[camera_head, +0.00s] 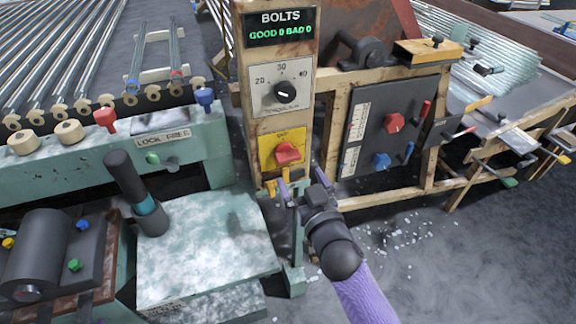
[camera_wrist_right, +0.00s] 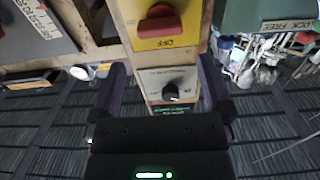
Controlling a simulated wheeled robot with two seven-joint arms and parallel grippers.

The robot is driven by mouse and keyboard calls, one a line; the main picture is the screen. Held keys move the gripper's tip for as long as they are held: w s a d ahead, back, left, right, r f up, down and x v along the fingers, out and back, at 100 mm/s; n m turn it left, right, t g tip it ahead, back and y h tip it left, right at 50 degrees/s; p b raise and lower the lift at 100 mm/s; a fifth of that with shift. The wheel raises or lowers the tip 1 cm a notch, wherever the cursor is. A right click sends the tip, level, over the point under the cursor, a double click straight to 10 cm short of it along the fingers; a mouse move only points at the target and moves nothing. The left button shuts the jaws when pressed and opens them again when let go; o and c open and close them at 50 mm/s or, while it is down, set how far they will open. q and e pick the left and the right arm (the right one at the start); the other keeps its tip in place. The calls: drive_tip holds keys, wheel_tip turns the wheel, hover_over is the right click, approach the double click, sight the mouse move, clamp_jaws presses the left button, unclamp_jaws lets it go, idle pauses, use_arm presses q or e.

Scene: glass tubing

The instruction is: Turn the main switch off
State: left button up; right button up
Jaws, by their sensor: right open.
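The main switch is a red rotary knob (camera_head: 287,154) on a yellow plate (camera_head: 268,140), low on the wooden post under the dial. The knob also shows at the top of the right wrist view (camera_wrist_right: 160,20), upside down, with an OFF label on the plate (camera_wrist_right: 174,43). Its handle looks roughly sideways; I cannot tell its setting for sure. My right gripper (camera_head: 303,185) is open and empty, just below and in front of the plate, apart from the knob. Its two fingers (camera_wrist_right: 162,88) show in the right wrist view. My left gripper is not in view.
A dial (camera_head: 284,92) and a BOLTS display (camera_head: 280,27) sit above the switch. To the right is a dark panel (camera_head: 390,125) with red and blue knobs. A green machine (camera_head: 190,145) with levers stands left. Floor to the right is open, with scattered shards.

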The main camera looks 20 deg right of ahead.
sight(290, 160)
drive_tip(key=w+b, duration=0.2)
drive_tip(key=w, duration=0.5)
drive_tip(key=shift+a+f, duration=0.1)
drive_tip(key=shift+f, duration=0.05)
drive_tip(key=shift+w, duration=0.5)
drive_tip(key=shift+c, duration=0.3)
